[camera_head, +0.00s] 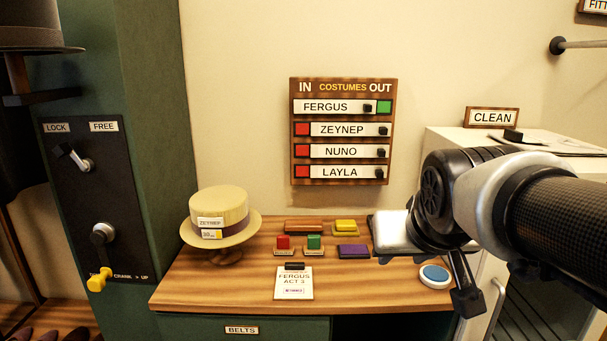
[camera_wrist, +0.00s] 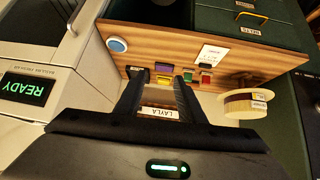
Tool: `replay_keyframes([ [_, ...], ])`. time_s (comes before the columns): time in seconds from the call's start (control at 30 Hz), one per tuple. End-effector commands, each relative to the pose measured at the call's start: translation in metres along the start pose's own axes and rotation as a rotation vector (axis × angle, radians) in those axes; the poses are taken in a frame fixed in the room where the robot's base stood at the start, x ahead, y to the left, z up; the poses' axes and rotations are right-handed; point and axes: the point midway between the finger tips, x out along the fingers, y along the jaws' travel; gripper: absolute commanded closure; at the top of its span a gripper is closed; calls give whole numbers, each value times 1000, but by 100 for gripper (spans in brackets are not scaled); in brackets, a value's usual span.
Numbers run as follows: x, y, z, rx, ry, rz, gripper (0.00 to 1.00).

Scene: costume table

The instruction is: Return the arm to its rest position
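My arm reaches in from the right in the camera_head view, and the hand is above the right part of the wooden table (camera_head: 180,293). My gripper (camera_wrist: 158,80) shows in the wrist view with its two dark fingers spread apart and nothing held between them. The IN/OUT costumes board (camera_head: 342,132) hangs on the wall. Its FERGUS row shows green on the right, and the ZEYNEP, NUNO and LAYLA rows show red on the left. The LAYLA row (camera_wrist: 160,112) appears upside down between my fingers in the wrist view.
A straw hat (camera_head: 222,212) stands at the table's left. Several coloured blocks, a FERGUS card (camera_head: 293,283) and a blue round button (camera_head: 435,275) lie on the table. A white cabinet with a CLEAN sign (camera_head: 492,118) is at right; a LOCK/FREE crank panel (camera_head: 88,210) is at left.

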Motion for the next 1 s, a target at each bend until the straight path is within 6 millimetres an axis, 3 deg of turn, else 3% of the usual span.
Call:
replay_keyframes([
  [0.1,-17,-6,61,-8,-111,-27,64],
  [0.27,-35,-15,135,-25,-253,-71,64],
  [0.33,-61,-14,109,-25,-256,-70,64],
  [0.73,-156,-8,19,-24,-255,-68,64],
  [0.83,-172,-7,4,-24,-255,-68,64],
  [1.0,-183,-6,-6,-24,-254,-68,64],
])
